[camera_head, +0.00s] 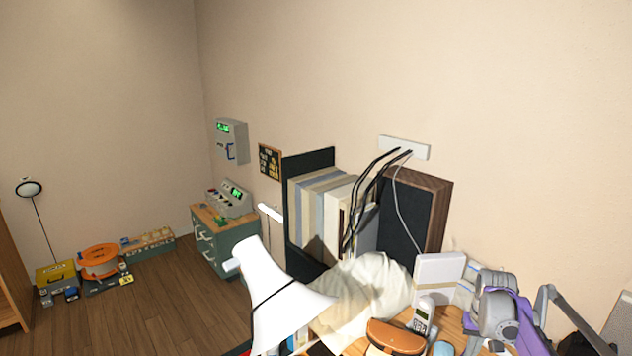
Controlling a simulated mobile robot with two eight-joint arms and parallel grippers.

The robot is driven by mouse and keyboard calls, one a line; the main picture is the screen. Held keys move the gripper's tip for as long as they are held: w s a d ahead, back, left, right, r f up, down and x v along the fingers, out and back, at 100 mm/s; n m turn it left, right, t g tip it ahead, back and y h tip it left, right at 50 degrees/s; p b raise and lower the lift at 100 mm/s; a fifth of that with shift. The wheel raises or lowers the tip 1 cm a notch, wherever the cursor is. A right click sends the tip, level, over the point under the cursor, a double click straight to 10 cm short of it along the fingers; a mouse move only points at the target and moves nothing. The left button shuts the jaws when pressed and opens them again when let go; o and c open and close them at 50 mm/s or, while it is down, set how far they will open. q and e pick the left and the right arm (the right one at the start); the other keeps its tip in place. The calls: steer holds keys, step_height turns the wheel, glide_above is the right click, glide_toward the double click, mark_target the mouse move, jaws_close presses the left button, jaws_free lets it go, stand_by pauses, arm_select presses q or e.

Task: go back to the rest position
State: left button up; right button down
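I cannot make out the fingertips of either gripper in this view. A white flared shape with a dark line fills the lower middle; I cannot tell whether it is part of my arm.
Books (318,212) and a wooden speaker (412,215) stand against the wall, with black cables above. Grey and purple items (497,308) crowd the desk's right side. A green cabinet (228,243) stands farther back. The wooden floor (165,305) at left is partly clear.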

steer(key=s+a+r+n+t, duration=0.1)
steer(key=s+a+r, duration=0.2)
steer(key=s+a, duration=0.4)
steer(key=s+a+r+n+t, duration=0.1)
steer(key=s+a+r, duration=0.1)
steer(key=s+a, duration=0.5)
steer(key=s+a+f+t, duration=0.1)
steer(key=s+a+f, duration=0.2)
steer(key=s, duration=0.3)
steer(key=s+a+f+n+t, duration=0.1)
steer(key=s+a+f, duration=0.2)
steer(key=s+a, duration=0.2)
steer(key=s, duration=0.2)
steer(key=shift+s+a+n+t, duration=0.15)
steer(key=shift+s+n+t, duration=0.15)
